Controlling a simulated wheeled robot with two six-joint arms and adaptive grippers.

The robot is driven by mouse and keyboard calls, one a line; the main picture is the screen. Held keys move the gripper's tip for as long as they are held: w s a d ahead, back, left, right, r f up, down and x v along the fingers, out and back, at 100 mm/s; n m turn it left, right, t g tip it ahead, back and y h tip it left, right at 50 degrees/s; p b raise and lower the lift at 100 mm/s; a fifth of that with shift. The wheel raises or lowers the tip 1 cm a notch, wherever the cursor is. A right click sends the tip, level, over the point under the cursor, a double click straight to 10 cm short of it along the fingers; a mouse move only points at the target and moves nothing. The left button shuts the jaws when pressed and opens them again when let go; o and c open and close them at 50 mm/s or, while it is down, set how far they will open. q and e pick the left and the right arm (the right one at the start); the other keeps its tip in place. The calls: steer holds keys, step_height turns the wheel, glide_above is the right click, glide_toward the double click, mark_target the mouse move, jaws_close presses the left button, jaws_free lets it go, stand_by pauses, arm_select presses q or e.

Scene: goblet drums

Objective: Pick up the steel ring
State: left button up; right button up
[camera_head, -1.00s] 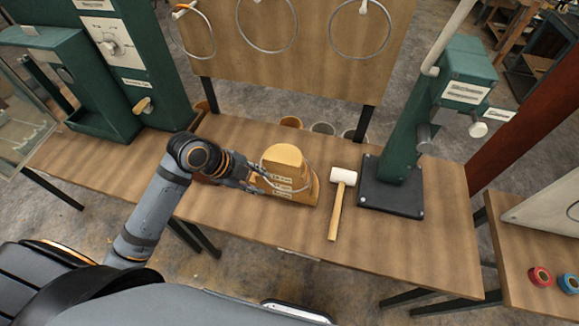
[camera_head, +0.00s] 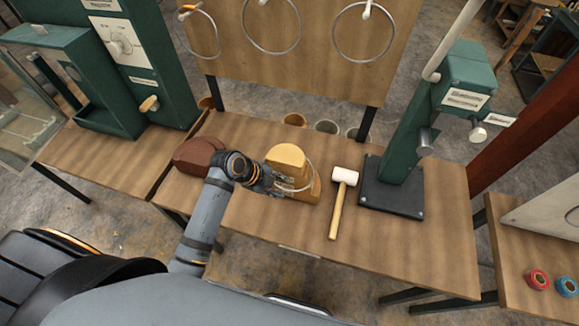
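A thin steel ring (camera_head: 311,170) shows as a pale curve against the tan wooden block (camera_head: 287,154) on the middle table. Part of the ring is hidden by the block and my gripper, so I cannot tell whether it leans on the block or goes around it. My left gripper (camera_head: 277,186) is at the block's left front, at the near part of the ring. Its fingers are small and dark, and I cannot see whether they are closed on the ring. My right gripper is not in view.
A mallet (camera_head: 342,190) lies right of the block, beside a green stand (camera_head: 405,150) on a black base. A reddish-brown block (camera_head: 198,152) sits left of my wrist. Several larger rings hang on the wooden board (camera_head: 320,75) behind. The table front is clear.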

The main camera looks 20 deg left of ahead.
arm_select(q)
jaws_close()
stand_by(0.5)
step_height(320, 180, up, 9)
steer(key=shift+b, duration=1)
steer(key=shift+r, duration=0.55)
